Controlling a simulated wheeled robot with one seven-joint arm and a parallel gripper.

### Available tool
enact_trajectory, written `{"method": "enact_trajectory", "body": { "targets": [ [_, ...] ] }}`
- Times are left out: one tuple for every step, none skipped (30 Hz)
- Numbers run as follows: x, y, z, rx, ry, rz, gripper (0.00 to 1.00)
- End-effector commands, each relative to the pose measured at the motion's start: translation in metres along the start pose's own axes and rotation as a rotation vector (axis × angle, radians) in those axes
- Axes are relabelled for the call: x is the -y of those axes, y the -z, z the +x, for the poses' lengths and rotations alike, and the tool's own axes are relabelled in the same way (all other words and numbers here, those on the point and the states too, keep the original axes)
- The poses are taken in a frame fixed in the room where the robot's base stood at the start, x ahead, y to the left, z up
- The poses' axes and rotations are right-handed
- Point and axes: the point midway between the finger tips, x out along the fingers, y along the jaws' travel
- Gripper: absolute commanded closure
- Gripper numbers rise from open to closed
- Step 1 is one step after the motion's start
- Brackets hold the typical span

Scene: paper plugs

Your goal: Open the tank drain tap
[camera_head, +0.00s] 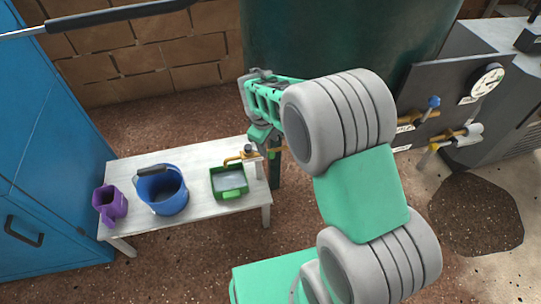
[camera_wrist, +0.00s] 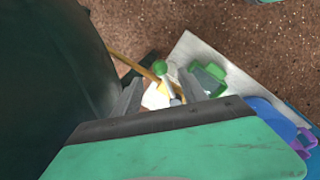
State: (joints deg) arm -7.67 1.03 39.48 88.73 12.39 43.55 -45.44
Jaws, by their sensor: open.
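The dark green tank (camera_head: 340,40) stands at the back in the head view and fills the left of the wrist view (camera_wrist: 45,60). A brass tap (camera_head: 240,157) shows just below my gripper (camera_head: 260,138), above the table's right end. In the wrist view a brass pipe (camera_wrist: 132,64) runs from the tank side toward a small handle with a green knob (camera_wrist: 160,68). My gripper (camera_wrist: 161,92) is open, and the handle shows between its fingers. I cannot tell whether they touch it. The lower part of the tap is partly hidden by my gripper.
A white table (camera_head: 205,207) holds a purple jug (camera_head: 110,205), a blue bucket (camera_head: 163,192) and a green tray (camera_head: 229,183). A blue cabinet (camera_head: 40,140) stands at left. At right, a grey panel (camera_head: 455,95) carries other brass valves and a gauge. A dark patch (camera_head: 475,213) marks the floor.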

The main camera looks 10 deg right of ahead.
Motion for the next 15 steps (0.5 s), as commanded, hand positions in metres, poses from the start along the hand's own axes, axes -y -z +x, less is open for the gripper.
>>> {"method": "enact_trajectory", "body": {
  "targets": [
    [0.001, -0.001, 0.012, 0.002, 0.002, 0.001, 0.5],
    [0.001, -0.001, 0.018, 0.003, 0.002, 0.002, 0.5],
    [0.001, -0.001, 0.026, 0.003, 0.002, 0.003, 0.5],
    [0.001, -0.002, 0.033, 0.003, 0.002, 0.003, 0.5],
    [0.001, -0.002, 0.039, 0.003, 0.002, 0.003, 0.5],
    [0.001, -0.002, 0.046, 0.003, 0.002, 0.003, 0.5],
    [0.001, -0.001, 0.051, 0.002, 0.002, 0.004, 0.5],
    [0.001, -0.001, 0.055, 0.001, 0.001, 0.004, 0.5],
    [0.001, -0.001, 0.059, 0.001, 0.001, 0.003, 0.5],
    [0.0, -0.001, 0.061, 0.0, 0.001, 0.003, 0.5],
    [0.0, -0.001, 0.062, 0.0, 0.001, 0.003, 0.5],
    [0.0, -0.001, 0.063, 0.0, 0.0, 0.003, 0.5],
    [0.0, 0.0, 0.063, -0.001, 0.0, 0.003, 0.5],
    [0.0, 0.0, 0.062, -0.001, 0.0, 0.004, 0.5],
    [0.0, 0.0, 0.062, -0.001, 0.0, 0.004, 0.5]
  ]
}}
